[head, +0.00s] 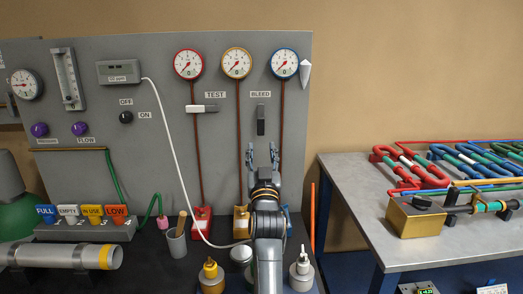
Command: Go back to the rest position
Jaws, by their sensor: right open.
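My right gripper (262,155) is raised in front of the grey panel, pointing up and away from me. Its two fingers are apart, with nothing between them. My right arm comes up from the bottom middle of the head view and hides part of the bench and the block below the middle gauge. My left gripper does not show.
The grey panel (150,190) carries gauges, a TEST lever (201,108) and a BLEED lever (261,120). Bottles, a grey cup (176,246) and a cylinder (67,256) crowd the bench.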

